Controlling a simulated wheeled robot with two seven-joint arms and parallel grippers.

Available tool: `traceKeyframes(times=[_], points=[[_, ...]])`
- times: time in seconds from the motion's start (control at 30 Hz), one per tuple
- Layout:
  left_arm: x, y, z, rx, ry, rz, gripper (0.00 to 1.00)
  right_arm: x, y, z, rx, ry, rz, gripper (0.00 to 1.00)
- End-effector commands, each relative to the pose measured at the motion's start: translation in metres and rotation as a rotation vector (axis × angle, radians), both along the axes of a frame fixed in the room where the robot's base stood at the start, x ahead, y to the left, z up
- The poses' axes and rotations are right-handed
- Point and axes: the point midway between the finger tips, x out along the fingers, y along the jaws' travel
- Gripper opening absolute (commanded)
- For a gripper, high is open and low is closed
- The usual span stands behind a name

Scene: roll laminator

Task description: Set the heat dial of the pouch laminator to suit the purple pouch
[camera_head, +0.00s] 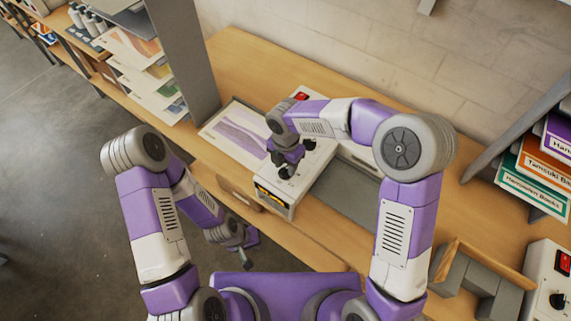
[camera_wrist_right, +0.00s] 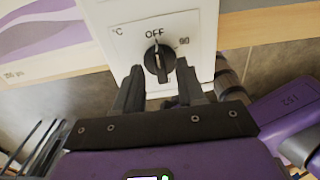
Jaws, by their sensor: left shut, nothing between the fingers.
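The purple pouch (camera_head: 236,132), a sheet with purple wave shapes, lies flat on the bench left of the white pouch laminator (camera_head: 272,175). Its edge also shows in the right wrist view (camera_wrist_right: 45,40). My right gripper (camera_head: 287,172) is over the laminator. In the right wrist view, the black heat dial (camera_wrist_right: 157,62) sits on the white panel, its pale mark toward OFF. The open fingers (camera_wrist_right: 159,80) are at either side of the dial, with small gaps showing; whether they touch it I cannot tell. My left gripper (camera_head: 245,258) is shut and empty, low before the bench edge.
A grey paper rack (camera_head: 185,60) with printed sheets stands left of the pouch. Another white box with a red switch and black dial (camera_head: 557,300) is at the lower right, near a grey-and-wood holder (camera_head: 480,275).

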Motion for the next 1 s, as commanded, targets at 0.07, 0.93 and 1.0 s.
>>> traceKeyframes(times=[0.07, 0.93, 1.0], points=[[0.0001, 0.0000, 0.0001, 0.000, 0.000, 0.000, 0.00, -0.0006, 0.0005, -0.0073, 0.001, 0.002, 0.001, 0.39], [0.0001, -0.0001, -0.0001, 0.000, 0.000, 0.000, 0.00, -0.0005, 0.0006, -0.0119, 0.001, 0.000, -0.005, 0.00], [0.0001, -0.0001, -0.0006, 0.000, 0.000, 0.000, 0.00, -0.0004, 0.0006, -0.0119, 0.001, 0.000, -0.016, 0.00]])
